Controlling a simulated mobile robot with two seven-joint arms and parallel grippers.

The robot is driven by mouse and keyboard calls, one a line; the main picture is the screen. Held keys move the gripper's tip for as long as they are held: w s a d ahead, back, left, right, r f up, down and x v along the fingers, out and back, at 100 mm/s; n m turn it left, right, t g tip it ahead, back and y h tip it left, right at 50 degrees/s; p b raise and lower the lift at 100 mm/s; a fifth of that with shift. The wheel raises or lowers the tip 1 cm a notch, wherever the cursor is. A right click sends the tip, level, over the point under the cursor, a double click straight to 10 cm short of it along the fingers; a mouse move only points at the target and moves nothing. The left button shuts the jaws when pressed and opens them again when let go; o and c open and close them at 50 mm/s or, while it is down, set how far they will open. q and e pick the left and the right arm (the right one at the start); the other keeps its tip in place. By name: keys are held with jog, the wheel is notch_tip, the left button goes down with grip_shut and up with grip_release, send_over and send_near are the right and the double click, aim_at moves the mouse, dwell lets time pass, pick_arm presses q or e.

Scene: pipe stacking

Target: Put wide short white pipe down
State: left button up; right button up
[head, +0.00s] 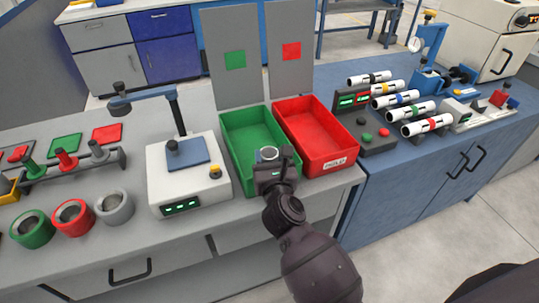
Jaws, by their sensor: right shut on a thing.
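The gripper hides most of the pipe's side. My left gripper is out of view.
A red bin (318,143) stands right beside the green one. A white device (190,180) with a display stands to the left. Several ring-shaped parts (73,217) sit farther left. A rack of white pipes (394,92) stands on the blue bench at right.

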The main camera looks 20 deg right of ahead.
jog(key=shift+f, duration=0.15)
jog(key=o, duration=0.9)
jog(key=shift+r+p, duration=0.35)
jog(key=shift+r, duration=0.4)
jog(key=s, duration=0.4)
jog(key=s+a, duration=0.1)
jog(key=s, duration=0.3)
jog(key=s+a, duration=0.1)
jog(key=s, duration=0.3)
jog(key=shift+f, duration=0.1)
